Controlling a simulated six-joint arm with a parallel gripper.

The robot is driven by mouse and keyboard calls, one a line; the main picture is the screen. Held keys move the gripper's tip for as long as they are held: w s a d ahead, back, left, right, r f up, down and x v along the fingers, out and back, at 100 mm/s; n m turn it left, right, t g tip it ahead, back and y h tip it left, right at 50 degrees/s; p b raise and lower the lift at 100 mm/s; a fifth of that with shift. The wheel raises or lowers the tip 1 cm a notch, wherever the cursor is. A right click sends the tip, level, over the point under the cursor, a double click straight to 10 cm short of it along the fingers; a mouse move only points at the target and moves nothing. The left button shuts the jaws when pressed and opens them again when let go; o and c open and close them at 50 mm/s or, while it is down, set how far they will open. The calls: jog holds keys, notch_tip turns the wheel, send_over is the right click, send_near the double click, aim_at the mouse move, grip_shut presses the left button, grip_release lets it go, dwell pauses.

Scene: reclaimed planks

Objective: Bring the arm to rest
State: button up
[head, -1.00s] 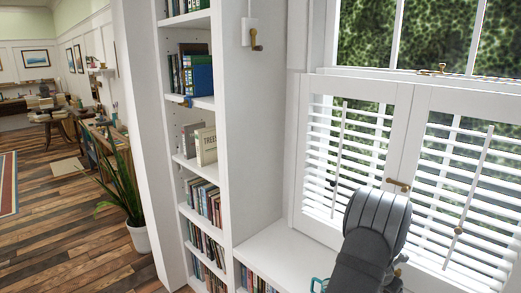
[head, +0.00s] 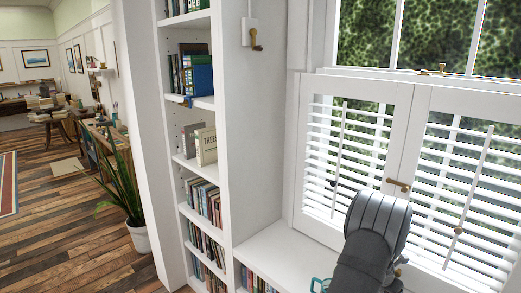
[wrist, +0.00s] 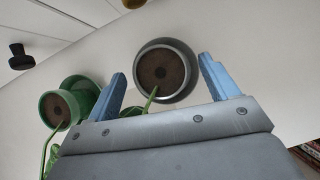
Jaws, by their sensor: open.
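My gripper (wrist: 163,88) is open in the wrist view, its two blue fingers apart with nothing gripped between them. A grey pot (wrist: 140,52) filled with dark soil lies beyond the fingertips, on a white surface. A thin green stem shows near the left finger. In the head view my dark grey arm rises at the lower right in front of the shutters; the gripper itself is not visible there.
Green pots (wrist: 52,122) stand left of the gripper in the wrist view, near a black knob-like object (wrist: 20,57). In the head view, a white bookcase (head: 262,130) stands left, louvred shutters (head: 345,150) behind. A teal object (head: 319,284) is partly cut off below.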

jog(key=v, duration=1.5)
jog(key=x, duration=1.7)
notch_tip(320, 180, up, 4)
jog(key=shift+f, duration=0.2)
jog(key=s+d+r+m+g+h, duration=0.1)
jog(key=s+d+r+m+g, duration=0.3)
jog(key=s+r+m, duration=0.3)
jog(key=s, duration=0.4)
jog(key=shift+w+r, duration=0.1)
jog(key=shift+r, duration=0.05)
